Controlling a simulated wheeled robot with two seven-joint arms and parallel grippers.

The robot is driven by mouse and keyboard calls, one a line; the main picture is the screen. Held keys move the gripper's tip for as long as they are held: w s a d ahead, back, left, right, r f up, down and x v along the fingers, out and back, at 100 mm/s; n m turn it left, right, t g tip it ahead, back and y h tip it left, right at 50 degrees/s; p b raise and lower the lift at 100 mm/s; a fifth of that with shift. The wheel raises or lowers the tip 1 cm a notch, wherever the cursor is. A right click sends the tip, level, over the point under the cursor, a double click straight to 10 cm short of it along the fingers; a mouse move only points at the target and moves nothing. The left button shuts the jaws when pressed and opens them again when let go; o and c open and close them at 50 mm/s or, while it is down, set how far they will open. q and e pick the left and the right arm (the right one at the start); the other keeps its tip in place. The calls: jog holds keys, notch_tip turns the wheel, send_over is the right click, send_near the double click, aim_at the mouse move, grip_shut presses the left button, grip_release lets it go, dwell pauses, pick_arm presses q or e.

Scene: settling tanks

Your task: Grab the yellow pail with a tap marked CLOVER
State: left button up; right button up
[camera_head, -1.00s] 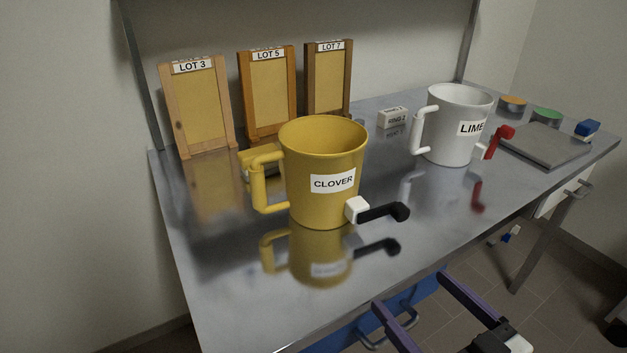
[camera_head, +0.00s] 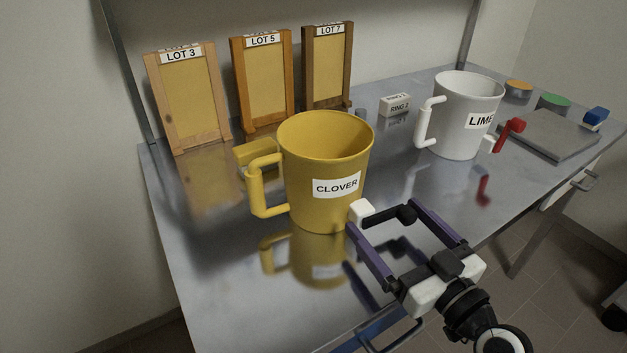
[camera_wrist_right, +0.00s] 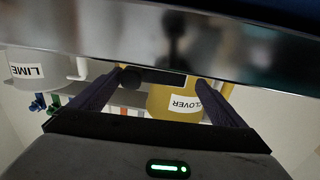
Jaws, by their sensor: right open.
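The yellow pail (camera_head: 309,184) marked CLOVER stands upright on the shiny metal table. Its yellow handle (camera_head: 257,187) points left, and its white and black tap (camera_head: 384,215) points right. It also shows upside down in the right wrist view (camera_wrist_right: 172,101), beyond the fingers. My right gripper (camera_head: 382,215) is open at the front right of the pail, its purple fingers spread around the tap area in the picture. I cannot tell whether it touches the tap. My left gripper is not in view.
A white pail (camera_head: 462,112) marked LIME with a red tap stands at the back right. Three wooden boards (camera_head: 190,98) line the wall. A grey plate (camera_head: 548,134), a small RING 2 block (camera_head: 395,105) and coloured discs lie further right. The front left tabletop (camera_head: 225,290) is clear.

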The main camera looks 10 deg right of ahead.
jog(key=shift+x, duration=1.1)
jog(key=c, duration=1.1)
jog(key=shift+c, duration=0.4)
jog(key=shift+r, duration=0.1)
